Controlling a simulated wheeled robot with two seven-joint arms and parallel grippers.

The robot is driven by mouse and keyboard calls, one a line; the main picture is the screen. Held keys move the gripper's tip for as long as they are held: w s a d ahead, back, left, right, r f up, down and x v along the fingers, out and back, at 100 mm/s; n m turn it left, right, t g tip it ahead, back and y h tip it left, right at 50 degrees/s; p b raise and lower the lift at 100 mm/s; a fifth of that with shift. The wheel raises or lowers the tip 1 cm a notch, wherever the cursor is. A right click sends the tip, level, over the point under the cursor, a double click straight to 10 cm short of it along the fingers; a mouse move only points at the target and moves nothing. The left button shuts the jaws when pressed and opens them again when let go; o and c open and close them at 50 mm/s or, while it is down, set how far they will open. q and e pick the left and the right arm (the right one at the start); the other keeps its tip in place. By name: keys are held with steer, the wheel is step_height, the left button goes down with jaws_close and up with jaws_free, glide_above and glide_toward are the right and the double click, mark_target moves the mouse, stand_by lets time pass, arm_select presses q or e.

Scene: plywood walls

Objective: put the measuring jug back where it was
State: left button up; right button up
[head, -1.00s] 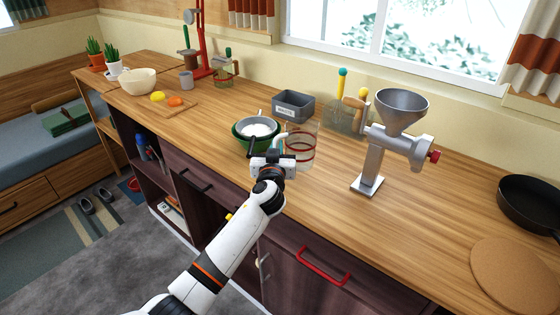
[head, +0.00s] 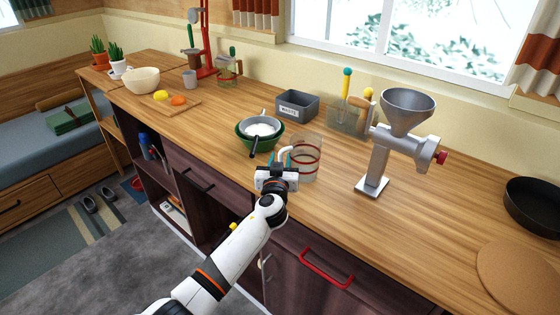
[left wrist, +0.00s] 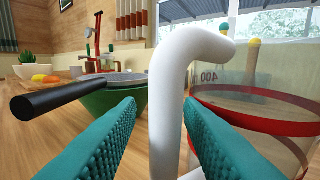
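The measuring jug (head: 308,162) is clear with red bands and a white handle, and stands upright on the wooden worktop. In the left wrist view its white handle (left wrist: 168,100) rises between the teal fingers of my left gripper (left wrist: 160,115), and its red-banded wall (left wrist: 270,130) is at the right. The fingers are apart, with gaps visible beside the handle. In the head view my left gripper (head: 277,168) is at the jug's left, handle side. My right gripper is in neither view.
A green bowl (head: 273,143) with a black-handled sieve (head: 261,121) stands close left of the jug. A metal grinder (head: 378,160) stands to its right. A grey box (head: 297,107) and a clear bin (head: 343,121) are behind.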

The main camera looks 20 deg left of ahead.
arm_select(q)
steer(key=shift+r, duration=0.2)
steer(key=b+v, duration=0.1)
steer(key=v, duration=1.1)
steer(key=shift+f, duration=0.15)
